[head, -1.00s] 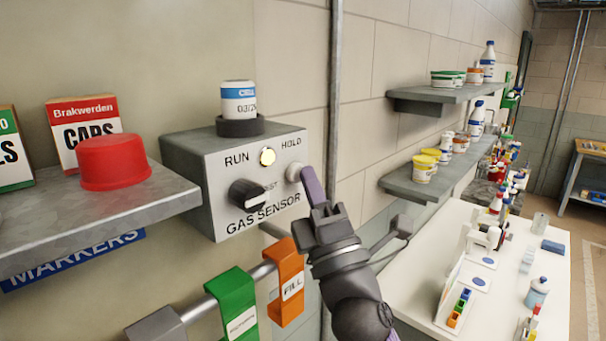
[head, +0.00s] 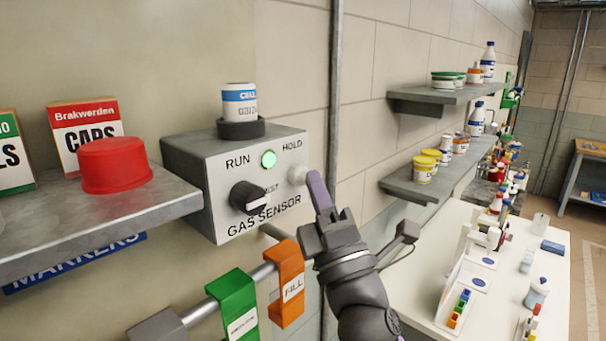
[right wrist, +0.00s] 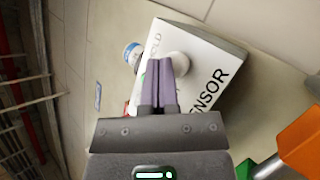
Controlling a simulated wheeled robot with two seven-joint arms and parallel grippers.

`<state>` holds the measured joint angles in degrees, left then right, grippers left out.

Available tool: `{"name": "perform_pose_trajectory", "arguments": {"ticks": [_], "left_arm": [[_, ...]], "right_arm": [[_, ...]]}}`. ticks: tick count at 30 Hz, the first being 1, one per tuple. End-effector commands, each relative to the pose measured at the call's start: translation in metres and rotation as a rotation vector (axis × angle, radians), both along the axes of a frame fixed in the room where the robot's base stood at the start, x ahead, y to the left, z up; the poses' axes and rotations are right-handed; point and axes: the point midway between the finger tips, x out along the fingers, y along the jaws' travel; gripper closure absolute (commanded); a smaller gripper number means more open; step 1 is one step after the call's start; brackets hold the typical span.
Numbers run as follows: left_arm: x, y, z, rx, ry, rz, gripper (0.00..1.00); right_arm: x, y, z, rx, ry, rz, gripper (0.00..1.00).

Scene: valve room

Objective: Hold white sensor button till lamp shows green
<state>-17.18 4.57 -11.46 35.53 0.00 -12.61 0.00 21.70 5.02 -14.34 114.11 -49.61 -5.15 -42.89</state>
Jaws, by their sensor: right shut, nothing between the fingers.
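My left gripper is not in view.
A black knob (head: 248,197) is left of the button. A white and blue cell (head: 239,103) stands on top of the box. A metal shelf (head: 120,212) with a red cap (head: 114,165) is at left. Green (head: 234,308) and orange (head: 287,285) tags hang below the box.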

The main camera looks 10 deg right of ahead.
Motion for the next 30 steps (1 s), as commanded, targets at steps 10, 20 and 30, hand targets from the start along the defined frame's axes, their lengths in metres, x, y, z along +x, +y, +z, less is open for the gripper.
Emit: {"name": "perform_pose_trajectory", "arguments": {"ticks": [10,20,30], "left_arm": [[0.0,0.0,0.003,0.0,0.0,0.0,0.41],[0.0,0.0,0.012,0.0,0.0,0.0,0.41],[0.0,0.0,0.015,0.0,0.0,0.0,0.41]], "right_arm": [[-0.007,-0.005,0.0,-0.001,-0.001,0.0,1.0],[-0.025,-0.02,0.001,-0.003,0.0,-0.001,1.0],[-0.046,-0.036,0.001,-0.001,-0.001,-0.001,1.0]]}}
